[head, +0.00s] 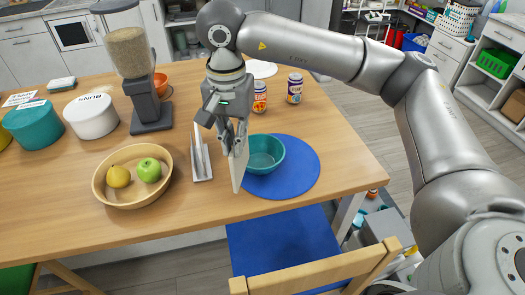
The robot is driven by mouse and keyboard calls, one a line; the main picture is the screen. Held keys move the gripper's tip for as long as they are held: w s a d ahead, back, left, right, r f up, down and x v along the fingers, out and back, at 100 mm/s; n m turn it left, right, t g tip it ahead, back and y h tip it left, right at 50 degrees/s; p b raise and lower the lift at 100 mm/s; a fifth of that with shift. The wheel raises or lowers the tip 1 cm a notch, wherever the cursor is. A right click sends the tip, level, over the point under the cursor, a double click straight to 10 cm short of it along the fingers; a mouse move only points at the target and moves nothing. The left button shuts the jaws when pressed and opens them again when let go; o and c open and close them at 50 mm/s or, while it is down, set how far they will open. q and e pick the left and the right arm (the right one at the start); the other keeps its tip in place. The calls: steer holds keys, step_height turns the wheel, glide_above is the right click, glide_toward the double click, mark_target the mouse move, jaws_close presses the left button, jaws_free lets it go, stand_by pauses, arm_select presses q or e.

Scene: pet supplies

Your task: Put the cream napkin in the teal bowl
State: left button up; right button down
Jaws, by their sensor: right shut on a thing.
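My right gripper (233,140) points down and is shut on the cream napkin (239,170), which hangs upright as a thin, flat sheet. The teal bowl (268,154) stands on a round blue placemat (304,172). In the picture the napkin is at the bowl's left side and covers part of its left rim. Its lower edge shows below the bowl's outline; I cannot tell whether it touches the bowl. My left gripper is not in view.
A napkin holder (203,172) stands just left of the napkin. A wooden bowl (128,197) with a lemon and a green apple is farther left. Two cans (294,88) (260,97) stand behind the teal bowl. A chair (320,270) is at the front edge.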

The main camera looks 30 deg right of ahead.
steer(key=w+a+r+m+b, duration=0.1)
steer(key=w+a+r+m, duration=0.1)
steer(key=r+m, duration=0.35)
steer(key=w+a+r+m+b, duration=0.1)
steer(key=w+a+r+m, duration=0.15)
steer(key=r+m, duration=0.35)
arm_select(q)
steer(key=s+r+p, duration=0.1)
steer(key=p, duration=0.1)
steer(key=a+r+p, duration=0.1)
steer(key=p, duration=0.2)
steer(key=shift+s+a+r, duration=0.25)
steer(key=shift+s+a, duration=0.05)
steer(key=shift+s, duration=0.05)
arm_select(e)
steer(key=w+d+f, duration=0.3)
steer(key=d+f, duration=0.3)
steer(key=f, duration=0.1)
steer(key=w+d+f+m, duration=0.1)
steer(key=w+d+f, duration=0.2)
steer(key=d+f, duration=0.4)
steer(key=shift+d+f, duration=0.15)
steer(key=shift+f, duration=0.05)
